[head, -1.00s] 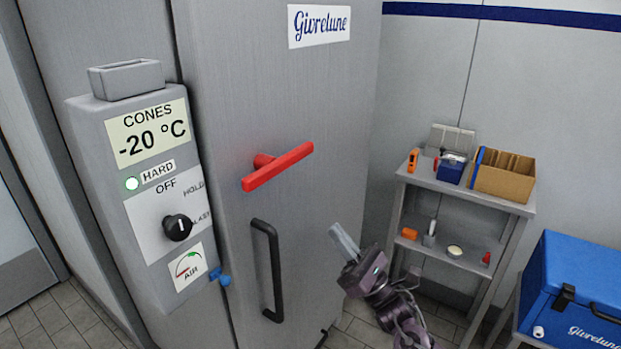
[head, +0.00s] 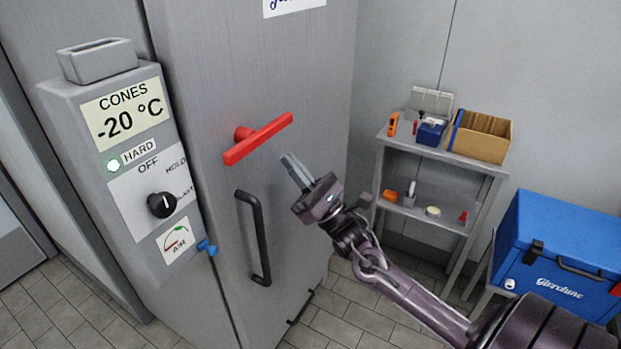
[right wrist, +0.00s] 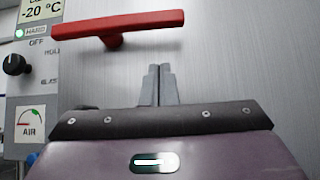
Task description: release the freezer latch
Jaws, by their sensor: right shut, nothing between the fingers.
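The freezer latch is a red T-shaped handle (head: 258,139) on the grey freezer door (head: 290,60). It tilts, with its right end higher in the head view. It also shows at the top of the right wrist view (right wrist: 120,24). My right gripper (head: 287,158) is shut and empty, its fingertips just below and to the right of the red bar, apart from it. In the right wrist view its fingers (right wrist: 158,70) stand together below the bar's right end. A black pull handle (head: 255,238) is lower on the door. My left gripper is not in view.
A control box (head: 130,150) with a black knob (head: 161,205) and a blue valve (head: 207,248) is left of the door. On the right are a shelf (head: 440,155) with small items and a blue cooler (head: 560,250). Floor is clear between door and shelf.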

